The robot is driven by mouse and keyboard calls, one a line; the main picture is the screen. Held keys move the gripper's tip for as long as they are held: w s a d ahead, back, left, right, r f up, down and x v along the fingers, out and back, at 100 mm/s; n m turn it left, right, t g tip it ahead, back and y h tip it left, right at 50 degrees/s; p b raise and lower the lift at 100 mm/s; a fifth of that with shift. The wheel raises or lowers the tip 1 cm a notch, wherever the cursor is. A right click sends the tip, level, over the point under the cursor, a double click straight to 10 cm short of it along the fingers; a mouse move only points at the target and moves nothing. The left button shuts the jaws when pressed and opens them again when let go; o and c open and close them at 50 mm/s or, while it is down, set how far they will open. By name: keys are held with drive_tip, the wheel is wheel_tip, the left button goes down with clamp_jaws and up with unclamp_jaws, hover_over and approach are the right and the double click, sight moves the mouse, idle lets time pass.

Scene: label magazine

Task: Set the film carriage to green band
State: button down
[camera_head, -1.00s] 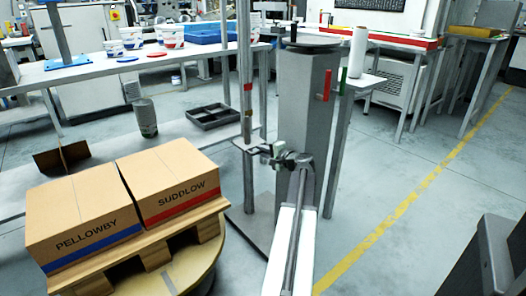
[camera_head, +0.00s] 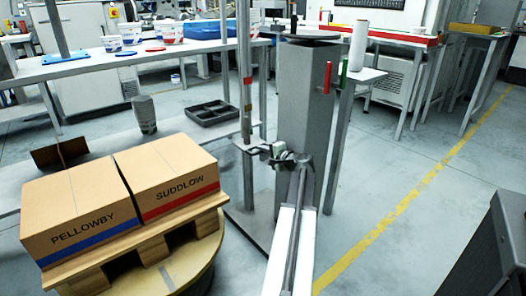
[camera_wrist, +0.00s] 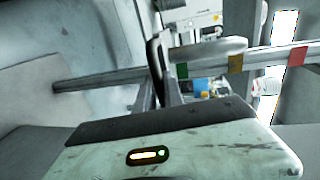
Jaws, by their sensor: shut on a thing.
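The film carriage (camera_head: 247,147) is a small grey plate on a thin upright mast (camera_head: 245,60). The mast has a red band (camera_head: 248,84) with a smaller yellow band below it. In the wrist view the mast lies sideways, with green (camera_wrist: 182,70), yellow (camera_wrist: 235,63) and red (camera_wrist: 298,57) bands. My gripper (camera_head: 266,152) is at the carriage's right edge, shut on its grip part. In the wrist view the dark fingers (camera_wrist: 160,70) stand close beside the green band. The exact contact, and whether the carriage lines up with green, cannot be told.
Two labelled boxes (camera_head: 110,205) sit on a pallet at left. A shelf with a black tray (camera_head: 211,112) is behind.

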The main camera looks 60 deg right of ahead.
drive_tip(key=shift+f, duration=0.8)
drive_tip(key=c, duration=1.5)
unclamp_jaws()
drive_tip(key=shift+r, duration=0.1)
drive_tip(key=shift+o, duration=0.2)
drive_tip(key=shift+s, duration=0.1)
drive_tip(key=p+v, duration=0.1)
drive_tip(key=v, duration=0.6)
drive_tip(key=shift+s, duration=0.35)
